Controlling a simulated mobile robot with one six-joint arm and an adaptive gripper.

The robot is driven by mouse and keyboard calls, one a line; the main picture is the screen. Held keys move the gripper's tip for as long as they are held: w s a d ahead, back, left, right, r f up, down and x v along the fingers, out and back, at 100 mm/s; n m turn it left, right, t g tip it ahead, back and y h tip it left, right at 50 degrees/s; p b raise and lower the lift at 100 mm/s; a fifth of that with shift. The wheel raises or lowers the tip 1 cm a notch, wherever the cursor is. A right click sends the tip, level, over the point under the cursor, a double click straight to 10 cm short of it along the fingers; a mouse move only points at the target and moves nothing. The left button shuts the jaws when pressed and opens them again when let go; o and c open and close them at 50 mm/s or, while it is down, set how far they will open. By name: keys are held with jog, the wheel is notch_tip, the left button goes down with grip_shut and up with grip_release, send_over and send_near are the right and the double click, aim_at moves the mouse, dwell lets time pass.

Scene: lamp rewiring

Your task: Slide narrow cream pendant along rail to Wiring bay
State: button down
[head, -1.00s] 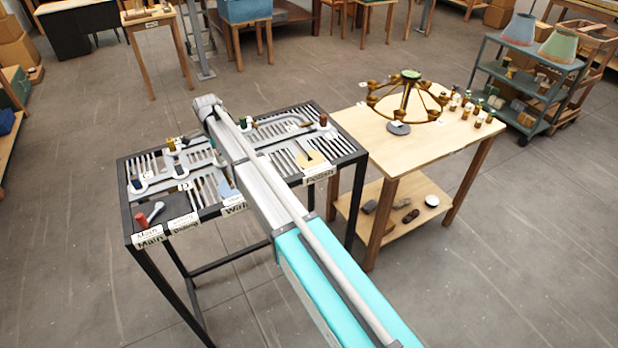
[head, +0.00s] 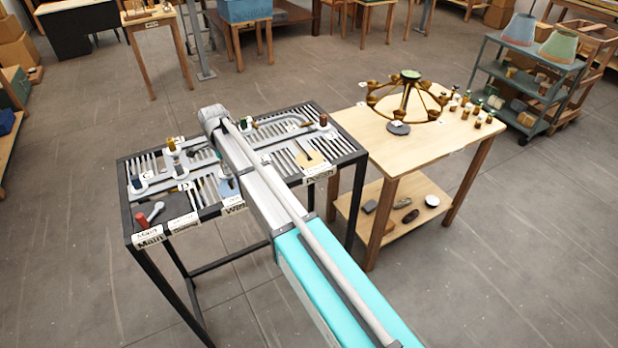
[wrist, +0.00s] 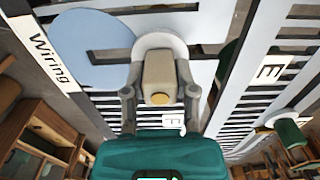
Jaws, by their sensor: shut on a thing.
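The narrow cream pendant (wrist: 158,72) is a beige block with a gold end. In the wrist view it sits at a round white plate beside the blue disc (wrist: 92,42) of the Wiring bay, at the right end of that disc's dark slot. My gripper (wrist: 159,98) is shut on it, one finger on each side. The Wiring label (wrist: 47,56) is left of the disc. In the head view the blue disc (head: 228,188) is partly behind my arm, at the near edge of the rail table (head: 131,215). My arm hides the pendant and gripper there.
A green-ended piece (wrist: 290,134) stands on a rail at right in the wrist view. Other pieces on the rail table include a red cylinder (head: 141,220) and an amber one (head: 172,145). A wooden table with a brass chandelier (head: 407,95) stands close on the right.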

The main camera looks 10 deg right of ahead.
jog(key=shift+s+d, duration=0.35)
jog(key=shift+s, duration=0.7)
jog(key=shift+s+d, duration=0.35)
jog(key=shift+s, duration=0.75)
jog(key=shift+s+d, duration=0.35)
jog(key=shift+s, duration=0.7)
jog(key=shift+c, duration=1.6)
grip_release()
